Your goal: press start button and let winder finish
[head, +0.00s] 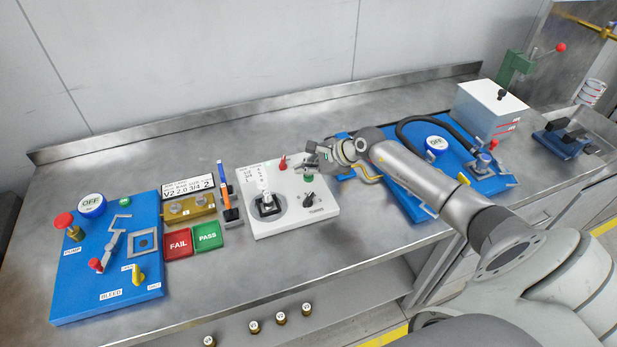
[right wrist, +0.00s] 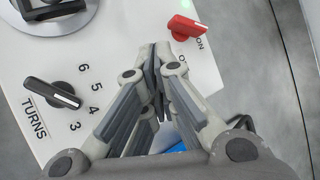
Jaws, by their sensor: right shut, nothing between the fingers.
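The winder is a white panel (head: 256,226) on the bench, with a dark-framed fixture (head: 268,204) at its left. A green button (head: 308,178) sits near its right side, above the black turns knob (head: 309,200). A red switch (head: 283,162) is at the back edge. In the right wrist view the red switch (right wrist: 188,27) points toward ON and the turns knob (right wrist: 52,93) stands beside the numbers 3 to 6. My right gripper (head: 310,160) is shut and empty above the panel's right part; its fingertips (right wrist: 155,50) show between knob and switch. My left gripper is not in view.
A blue pump board (head: 75,290) stands at the left, with FAIL (head: 178,242) and PASS (head: 208,236) pads beside it. Another blue board (head: 408,203) lies right, partly under my right arm. A white box (head: 490,108) is behind it. Bare bench lies behind the winder.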

